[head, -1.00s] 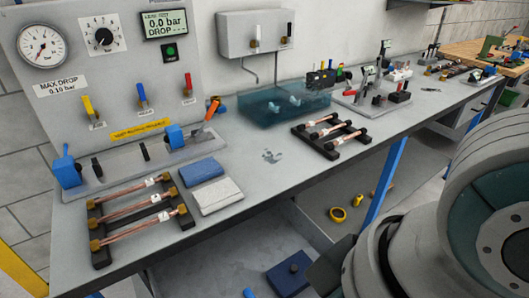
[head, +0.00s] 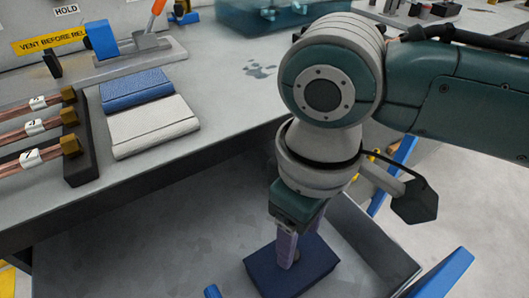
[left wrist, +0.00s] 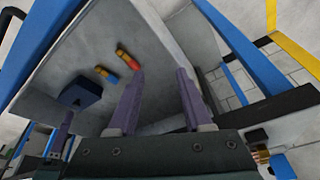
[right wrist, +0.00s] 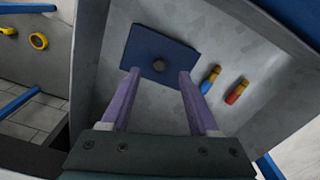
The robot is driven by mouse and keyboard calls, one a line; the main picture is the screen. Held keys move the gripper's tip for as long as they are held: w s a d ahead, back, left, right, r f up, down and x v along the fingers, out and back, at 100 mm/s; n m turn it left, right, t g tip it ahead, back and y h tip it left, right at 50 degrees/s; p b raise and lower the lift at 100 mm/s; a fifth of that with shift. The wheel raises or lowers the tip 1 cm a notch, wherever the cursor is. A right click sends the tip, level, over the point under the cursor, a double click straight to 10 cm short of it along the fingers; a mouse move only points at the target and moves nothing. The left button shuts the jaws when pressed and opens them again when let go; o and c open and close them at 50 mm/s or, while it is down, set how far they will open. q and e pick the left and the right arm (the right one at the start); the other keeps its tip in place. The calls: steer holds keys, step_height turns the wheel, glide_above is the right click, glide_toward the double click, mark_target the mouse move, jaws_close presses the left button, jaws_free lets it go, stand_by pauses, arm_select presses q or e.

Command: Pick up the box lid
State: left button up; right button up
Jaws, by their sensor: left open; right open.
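The box lid (right wrist: 160,56) is a flat dark blue square with a small round knob in its middle, seen in the right wrist view. In the head view it tops a dark blue box (head: 292,279) on the low shelf under the bench.
The grey shelf (head: 180,230) has raised side walls. Two red, yellow and blue cylinders (right wrist: 223,85) lie on it beside the box. The bench top (head: 225,110) overhangs; a blue pouch (head: 135,88), a white pouch (head: 152,125) and a rack of copper tubes (head: 78,145) lie there.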

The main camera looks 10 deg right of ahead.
steer(key=f+b, duration=0.1)
steer(key=f, duration=0.1)
steer(key=f+b, duration=0.1)
steer(key=f, duration=0.2)
steer(key=shift+w+a+f, duration=0.15)
steer(key=shift+w+f, duration=0.05)
steer(key=shift+f, duration=0.1)
steer(key=c, duration=0.3)
jaws_close()
